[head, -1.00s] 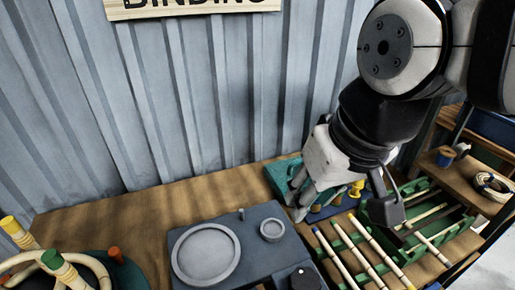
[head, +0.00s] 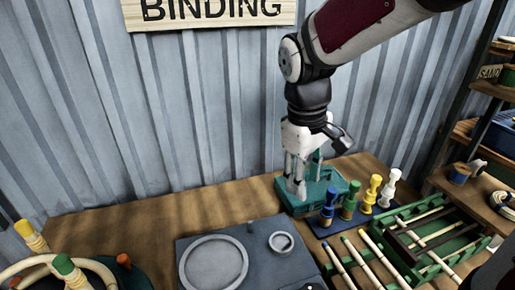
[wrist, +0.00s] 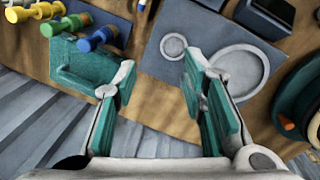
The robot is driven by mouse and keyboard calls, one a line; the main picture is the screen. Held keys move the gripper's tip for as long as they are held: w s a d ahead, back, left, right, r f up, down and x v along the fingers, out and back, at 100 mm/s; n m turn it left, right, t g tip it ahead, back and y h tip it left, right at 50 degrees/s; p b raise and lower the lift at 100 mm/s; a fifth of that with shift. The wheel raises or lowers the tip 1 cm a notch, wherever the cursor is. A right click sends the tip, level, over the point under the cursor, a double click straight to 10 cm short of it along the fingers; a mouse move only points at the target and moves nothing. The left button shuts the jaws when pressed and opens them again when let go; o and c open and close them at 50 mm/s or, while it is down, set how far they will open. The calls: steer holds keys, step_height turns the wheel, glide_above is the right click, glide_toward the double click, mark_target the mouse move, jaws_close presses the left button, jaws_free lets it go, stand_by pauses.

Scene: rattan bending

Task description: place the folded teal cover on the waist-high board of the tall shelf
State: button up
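The folded teal cover (head: 325,198) lies on the bench near the corrugated wall, beside the coloured pegs. It also shows in the wrist view (wrist: 72,66), left of the gap between my fingers and partly behind the left finger. My gripper (head: 297,193) points down at the cover's left part in the head view; whether it touches is unclear. In the wrist view my gripper (wrist: 155,80) is open, with teal-padded fingers apart and bare bench between them. The tall shelf (head: 478,122) stands at the right edge, partly cut off; its lower board (head: 440,183) carries items.
Several coloured pegs (head: 348,200) stand right of the cover. A green rack (head: 440,235) holds rods in front of them. A dark grey plate (head: 255,262) with round rings is at front centre. A blue roll (head: 460,174) and a pale coil sit on the shelf. The bench's left middle is clear.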

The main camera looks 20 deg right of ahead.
steer(key=w+d+f+n+h, duration=0.2)
steer(key=w+f+n+h, duration=0.45)
steer(key=w+f, duration=0.4)
steer(key=w+d+f+n+h, duration=0.3)
steer(key=w+f+n+h, duration=0.35)
steer(key=w, duration=0.65)
steer(key=x, duration=0.7)
steer(key=shift+s+d+f+p, duration=0.2)
steer(key=shift+s+f+p, duration=0.15)
steer(key=shift+f+p, duration=0.05)
steer(key=x, duration=0.3)
steer(key=s+p+x, duration=0.1)
steer(key=shift+d+r, duration=0.15)
steer(key=shift+d, duration=0.25)
steer(key=shift+w+d+f, duration=0.15)
steer(key=shift+d+f, duration=0.05)
steer(key=shift+d, duration=0.15)
jaws_close()
